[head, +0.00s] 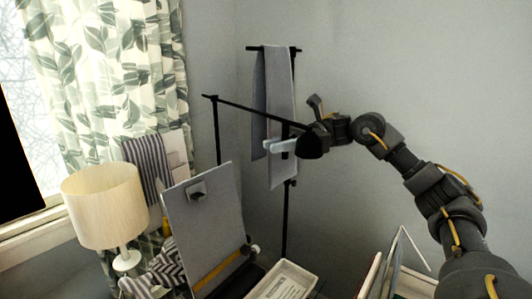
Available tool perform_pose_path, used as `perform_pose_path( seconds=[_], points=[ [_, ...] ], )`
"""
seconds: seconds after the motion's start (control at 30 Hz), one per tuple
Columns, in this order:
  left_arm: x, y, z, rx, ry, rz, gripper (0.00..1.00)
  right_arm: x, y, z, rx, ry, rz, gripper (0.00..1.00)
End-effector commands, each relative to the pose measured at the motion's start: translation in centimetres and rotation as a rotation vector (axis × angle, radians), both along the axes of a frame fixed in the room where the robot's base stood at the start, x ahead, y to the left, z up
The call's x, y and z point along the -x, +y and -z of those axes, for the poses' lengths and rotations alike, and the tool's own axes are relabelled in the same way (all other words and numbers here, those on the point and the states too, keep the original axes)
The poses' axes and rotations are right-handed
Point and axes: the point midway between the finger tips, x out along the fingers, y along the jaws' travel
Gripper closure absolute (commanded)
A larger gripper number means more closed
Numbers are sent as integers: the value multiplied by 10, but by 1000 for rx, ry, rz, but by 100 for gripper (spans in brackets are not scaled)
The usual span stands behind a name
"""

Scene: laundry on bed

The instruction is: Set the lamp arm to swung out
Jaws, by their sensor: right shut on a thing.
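A thin black lamp arm (255,111) reaches from the top of a slim upright black post (217,130) to the right, sloping slightly down. Its right end meets the dark parts at my right gripper (280,146). The gripper's pale blue fingers point left, in front of the hanging grey cloth. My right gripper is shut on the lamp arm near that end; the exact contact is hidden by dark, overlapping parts. My left gripper is not in the head view.
A grey cloth (280,85) hangs on a black stand behind the arm. A cream-shaded table lamp (103,205), a grey upright board (205,220) and striped cloth (147,170) stand at left. A white tray (284,282) lies at the bottom. The wall at upper right is bare.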

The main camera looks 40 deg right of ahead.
Motion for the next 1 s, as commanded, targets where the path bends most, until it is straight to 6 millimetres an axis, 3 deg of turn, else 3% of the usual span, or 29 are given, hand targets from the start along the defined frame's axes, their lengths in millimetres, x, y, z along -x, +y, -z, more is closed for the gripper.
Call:
perform_pose_path(
  seconds=[0.5, 0.53, 0.67, 1.0],
  points=[
    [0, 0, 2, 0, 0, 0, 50, 2, -7, 2, 3, 8, -2, 100],
    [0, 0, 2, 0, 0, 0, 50, 2, -7, 2, 3, 8, -2, 83],
    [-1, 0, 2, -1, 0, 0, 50, 1, -6, 2, 3, 6, -3, 66],
    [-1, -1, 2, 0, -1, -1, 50, -1, -5, 1, 2, 4, -6, 64]
  ],
)
